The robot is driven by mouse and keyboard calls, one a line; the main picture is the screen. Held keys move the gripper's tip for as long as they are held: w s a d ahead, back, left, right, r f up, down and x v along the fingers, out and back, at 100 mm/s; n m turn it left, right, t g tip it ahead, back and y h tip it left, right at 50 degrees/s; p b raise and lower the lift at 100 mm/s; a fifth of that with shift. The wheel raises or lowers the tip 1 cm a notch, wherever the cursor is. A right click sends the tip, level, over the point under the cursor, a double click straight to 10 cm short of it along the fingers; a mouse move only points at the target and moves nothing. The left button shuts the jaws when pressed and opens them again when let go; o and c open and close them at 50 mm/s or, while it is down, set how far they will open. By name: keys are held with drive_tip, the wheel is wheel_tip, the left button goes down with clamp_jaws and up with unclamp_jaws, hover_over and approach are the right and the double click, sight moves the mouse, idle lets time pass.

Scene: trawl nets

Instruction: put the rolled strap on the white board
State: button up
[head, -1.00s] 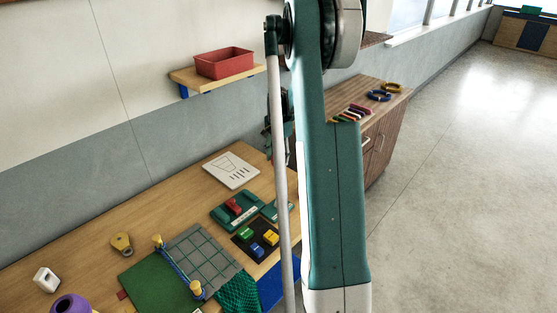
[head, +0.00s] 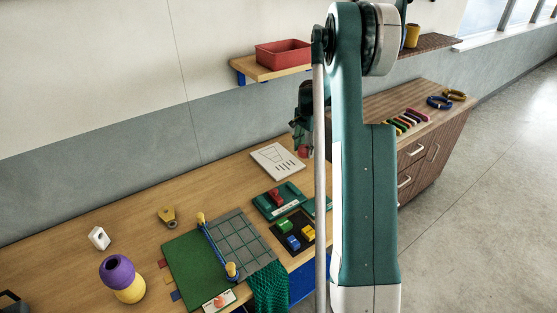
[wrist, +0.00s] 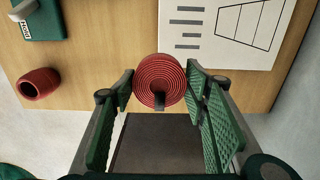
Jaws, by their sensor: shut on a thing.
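In the wrist view my gripper (wrist: 160,92) is shut on the rolled strap (wrist: 158,72), a red spiral coil held between its two green pads. The head view shows my gripper (head: 302,132) near the back of the table, partly hidden by my arm, with the red strap (head: 302,151) at its lower end. The white board (head: 278,161), printed with dark lines, lies flat on the table just left of the strap. In the wrist view the white board (wrist: 222,32) lies beyond the strap to the upper right, apart from it.
A teal tray (head: 262,205) with a red piece and a dark mat with coloured blocks lie in front of the board. A reddish hollow cylinder (wrist: 38,84) shows left in the wrist view. A shelf with a red bin (head: 283,54) hangs above.

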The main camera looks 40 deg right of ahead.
hover_over(277, 159)
drive_tip(key=shift+f, duration=0.95)
drive_tip(key=shift+f, duration=0.1)
drive_tip(key=shift+f, duration=2.45)
drive_tip(key=shift+f, duration=0.15)
drive_tip(key=o, duration=1)
drive_tip(key=shift+c, duration=0.2)
drive_tip(key=shift+r, duration=2.95)
